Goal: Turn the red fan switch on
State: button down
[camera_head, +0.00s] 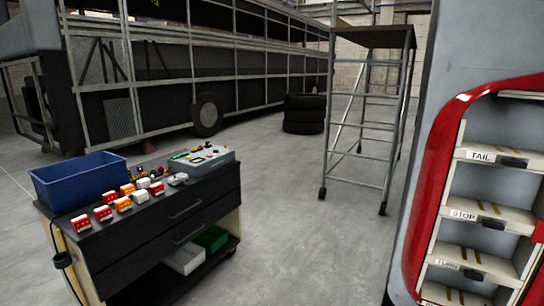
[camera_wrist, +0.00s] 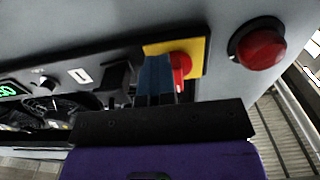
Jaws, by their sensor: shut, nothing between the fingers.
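In the wrist view, a red switch knob (camera_wrist: 181,64) sits on a yellow plate (camera_wrist: 196,47) on a dark panel. My gripper (camera_wrist: 155,78) is shut and empty, with its blue fingers in front of the yellow plate, just left of the red knob. The fingers hide part of the plate and may overlap the knob's left edge. I cannot tell whether they touch it. The knob's on or off position is not clear. My gripper does not show in the head view.
In the wrist view, a red dome (camera_wrist: 258,48) is on the grey wall to the right, and a black switch (camera_wrist: 117,78) is left of the fingers. A green display (camera_wrist: 8,90) is far left. In the head view, a cart (camera_head: 150,225) and ladder platform (camera_head: 372,110) stand on open floor.

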jog(key=shift+w+a, duration=0.3)
jog(key=shift+w, duration=0.25)
jog(key=shift+w+a+f, duration=0.2)
jog(key=shift+w+a, duration=0.15)
jog(key=shift+w, duration=0.05)
jog(key=shift+w+a, duration=0.25)
jog(key=shift+a, duration=0.15)
dwell(0.3)
jog(key=shift+w+a+f, duration=0.1)
jog(key=shift+f, duration=0.1)
jog(key=shift+a+f, duration=0.2)
